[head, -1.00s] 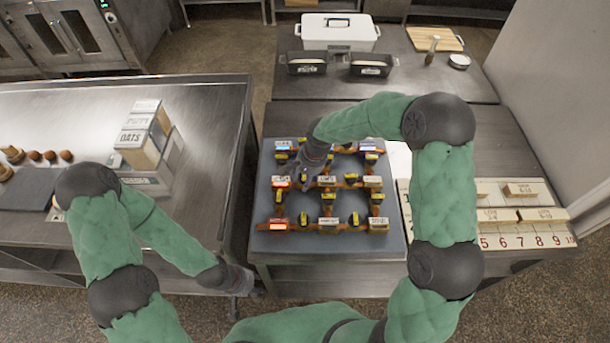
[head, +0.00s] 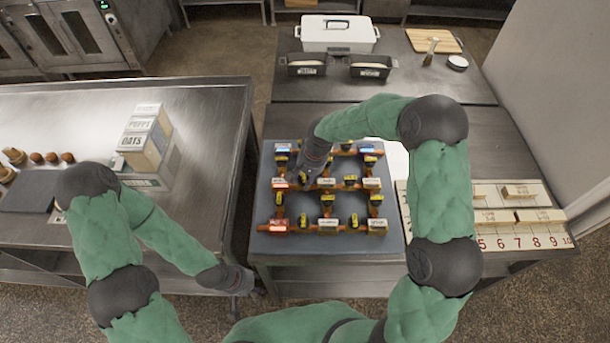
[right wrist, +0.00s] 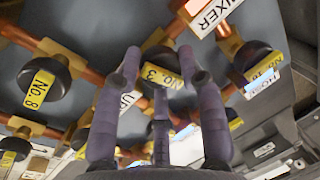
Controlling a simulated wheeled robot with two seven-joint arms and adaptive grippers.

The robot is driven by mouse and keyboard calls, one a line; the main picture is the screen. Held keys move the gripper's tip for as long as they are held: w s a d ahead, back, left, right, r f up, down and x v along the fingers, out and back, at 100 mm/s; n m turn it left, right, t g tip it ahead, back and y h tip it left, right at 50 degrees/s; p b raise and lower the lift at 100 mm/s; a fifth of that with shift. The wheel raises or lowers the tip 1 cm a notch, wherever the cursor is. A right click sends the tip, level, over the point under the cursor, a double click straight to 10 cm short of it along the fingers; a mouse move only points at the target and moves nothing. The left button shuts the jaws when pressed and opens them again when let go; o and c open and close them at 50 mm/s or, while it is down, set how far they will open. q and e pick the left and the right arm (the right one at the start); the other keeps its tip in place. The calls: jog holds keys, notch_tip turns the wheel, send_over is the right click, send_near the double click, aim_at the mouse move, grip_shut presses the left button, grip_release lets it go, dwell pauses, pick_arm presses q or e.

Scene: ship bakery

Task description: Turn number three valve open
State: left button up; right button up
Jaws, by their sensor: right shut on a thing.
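The valve board (head: 390,242) is a dark panel with copper pipes and several black-and-yellow valves. In the right wrist view, the valve labelled NO. 3 (right wrist: 162,76) sits between the fingers of my right gripper (right wrist: 160,68), which is shut on it. In the head view my right gripper (head: 304,180) reaches down at the upper left of the board, and its wrist hides part of that valve. My left gripper (head: 238,279) hangs low by the left counter, away from the board; its fingers are too small to read.
In the right wrist view, the NO. 8 valve (right wrist: 42,84) and NO. 18 valve (right wrist: 260,68) flank the held one, with a MIXER label (right wrist: 213,15) above. In the head view, a numbered board (head: 510,241) stands right, and an OATS box (head: 132,142) left.

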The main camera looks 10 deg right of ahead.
jog(key=n+p, duration=0.1)
jog(key=n, duration=0.2)
jog(key=shift+n+g, duration=0.4)
jog(key=n, duration=0.3)
jog(key=shift+f+n+g, duration=0.1)
jog(key=shift+n+g, duration=0.2)
jog(key=shift+g, duration=0.1)
jog(key=n, duration=0.3)
jog(key=shift+w+n+g, duration=0.1)
jog(key=shift+n+g, duration=0.2)
jog(key=shift+n+g+h, duration=0.4)
jog(key=shift+n, duration=1.7)
jog(key=o, duration=1.1)
jog(key=shift+o, duration=0.2)
jog(key=shift+w, duration=0.1)
jog(key=v, duration=1.2)
